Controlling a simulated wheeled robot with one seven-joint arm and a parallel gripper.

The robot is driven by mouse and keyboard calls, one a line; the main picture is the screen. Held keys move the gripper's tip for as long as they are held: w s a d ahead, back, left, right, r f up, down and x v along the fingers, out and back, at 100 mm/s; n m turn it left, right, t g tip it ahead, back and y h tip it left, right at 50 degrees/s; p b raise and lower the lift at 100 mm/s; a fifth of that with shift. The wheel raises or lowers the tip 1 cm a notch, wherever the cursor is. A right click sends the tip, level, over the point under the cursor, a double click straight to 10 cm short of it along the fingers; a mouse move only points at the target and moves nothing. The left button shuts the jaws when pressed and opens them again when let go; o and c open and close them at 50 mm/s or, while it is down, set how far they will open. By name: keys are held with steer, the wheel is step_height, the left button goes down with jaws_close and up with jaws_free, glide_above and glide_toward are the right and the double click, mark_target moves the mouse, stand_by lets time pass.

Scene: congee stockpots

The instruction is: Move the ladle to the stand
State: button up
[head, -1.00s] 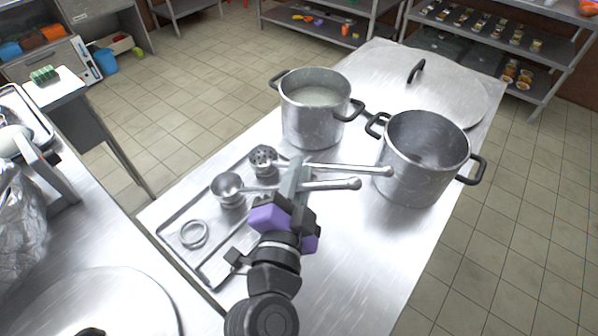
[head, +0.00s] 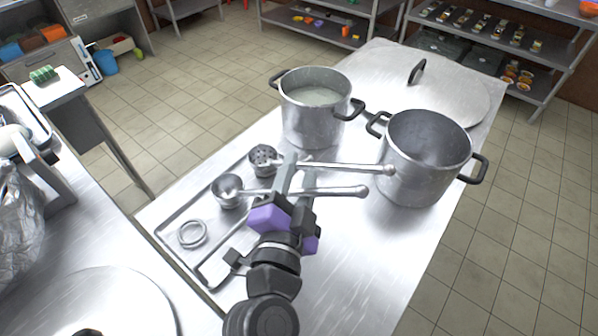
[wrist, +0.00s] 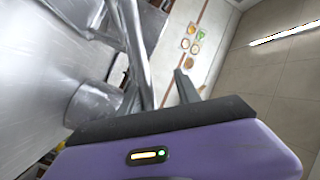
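A steel ladle with a solid bowl (head: 228,190) has its bowl at the tray and its long handle (head: 335,191) reaching right. A slotted ladle (head: 263,158) lies just behind it, its handle reaching right to the pot. My gripper (head: 284,176) is at the handles, with the near ladle's handle crossing its fingers. Handles and one finger (wrist: 187,88) also show in the wrist view. Whether the fingers are closed on a handle is unclear. A metal tray-like stand (head: 172,216) with a ring (head: 192,234) lies left of my gripper.
A pot with pale congee (head: 313,120) stands behind the ladles. An empty-looking pot (head: 422,165) stands to the right, close to the slotted ladle's handle end. A large lid (head: 450,88) lies at the back. The table is clear at front right.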

step_height(320, 180, up, 20)
steer(key=shift+p, duration=0.4)
steer(key=shift+s, duration=0.1)
stand_by(0.4)
